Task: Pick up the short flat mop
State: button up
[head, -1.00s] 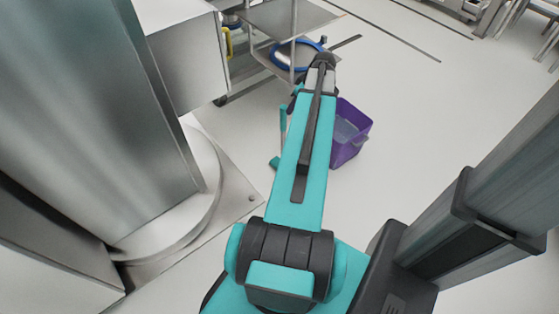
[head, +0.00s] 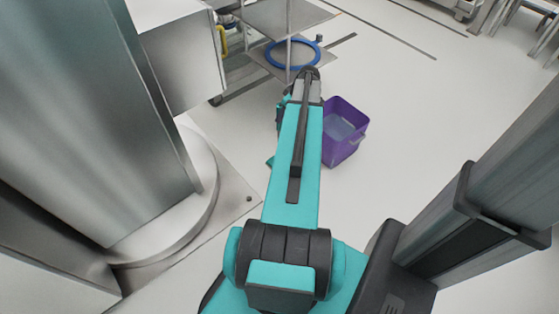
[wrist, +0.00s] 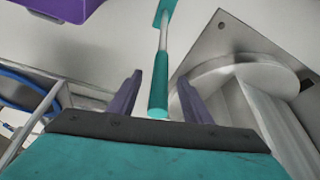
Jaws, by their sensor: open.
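The short flat mop shows in the wrist view with a teal grip (wrist: 158,92), a pale shaft and a teal head (wrist: 163,10) at the top edge. My gripper (wrist: 160,77) is open, with its two dark purple fingers on either side of the teal grip. Gaps show between the grip and both fingers in the picture; I cannot tell the depth between them. In the head view my arm hides most of the mop, and only a teal bit of its head (head: 270,162) shows left of the arm. My gripper is hidden there.
A purple bucket (head: 344,148) stands on the floor right of my arm. A steel cart (head: 283,20) with a blue hoop (head: 293,53) stands beyond.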

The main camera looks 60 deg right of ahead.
jog(key=shift+w+f, duration=0.15)
jog(key=shift+f, duration=0.2)
jog(key=shift+f, duration=0.1)
jog(key=shift+b+x, duration=0.65)
jog(key=shift+x, duration=1.9)
jog(key=shift+a, duration=0.1)
jog(key=c, duration=1.1)
jog(key=shift+c, duration=0.2)
